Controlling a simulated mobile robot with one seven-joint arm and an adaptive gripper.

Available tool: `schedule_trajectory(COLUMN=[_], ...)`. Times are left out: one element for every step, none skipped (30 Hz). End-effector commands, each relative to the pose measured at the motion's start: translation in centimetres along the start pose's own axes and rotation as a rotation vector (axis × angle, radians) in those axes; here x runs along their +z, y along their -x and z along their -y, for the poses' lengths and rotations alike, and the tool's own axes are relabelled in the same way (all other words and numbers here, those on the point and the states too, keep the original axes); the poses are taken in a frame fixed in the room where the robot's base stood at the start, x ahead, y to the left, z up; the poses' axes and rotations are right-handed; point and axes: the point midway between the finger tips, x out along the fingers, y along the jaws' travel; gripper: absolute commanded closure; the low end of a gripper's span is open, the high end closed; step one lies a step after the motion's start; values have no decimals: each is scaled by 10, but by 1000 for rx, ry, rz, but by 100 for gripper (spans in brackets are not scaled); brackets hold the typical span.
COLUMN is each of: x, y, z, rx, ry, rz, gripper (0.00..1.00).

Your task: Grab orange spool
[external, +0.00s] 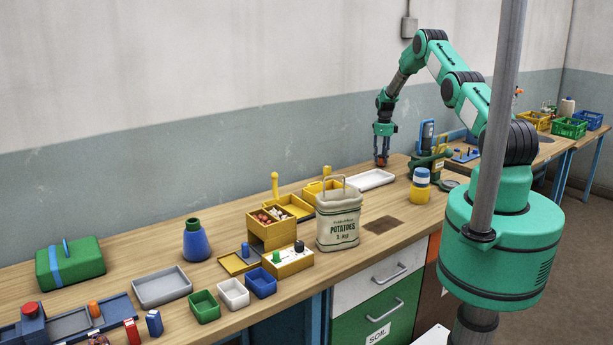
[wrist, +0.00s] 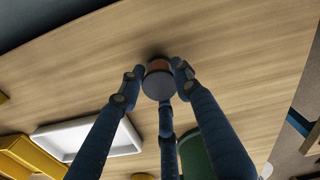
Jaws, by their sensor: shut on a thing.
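A small spool (wrist: 158,84) with a dark grey end and a reddish-orange band shows between my fingers in the wrist view. My gripper (wrist: 158,78) is shut on it, with fingers at its left and right and one at its near side. In the external view my gripper (external: 382,160) points down at the far end of the bench, close to the wood, behind the white tray. There the spool is too small and covered by the fingers to make out clearly. I cannot tell whether it touches the bench.
A white tray (external: 390,180) lies near my gripper. A green machine (external: 428,163) stands to its right, and a yellow-and-blue jar (external: 420,188) is nearer. A potato sack (external: 338,222) and yellow boxes (external: 270,232) stand to the left. Bare wood surrounds the spool in the wrist view.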

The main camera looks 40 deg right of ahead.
Motion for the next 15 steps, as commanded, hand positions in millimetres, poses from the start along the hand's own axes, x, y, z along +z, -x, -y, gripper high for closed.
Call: schedule_trajectory(x=[0,0,0,1,1,0,0,0,0,1,1,1,1,0,-4], y=[2,3,5,7,8,10,12,15,19,22,26,30,34,37,34], z=[0,0,1,1,1,1,1,0,1,1,1,1,1,0,-5], rx=[-1,-1,-2,-2,-2,-2,-1,-1,-1,-1,-2,-2,-3,-2,1], ry=[0,0,0,0,0,0,0,0,0,0,0,0,0,0,0], rz=[1,1,1,1,1,1,1,1,1,1,1,1,2,1,-1], gripper=[91,91,91,91,91,91,91,91,91,91,91,91,91,91,91])
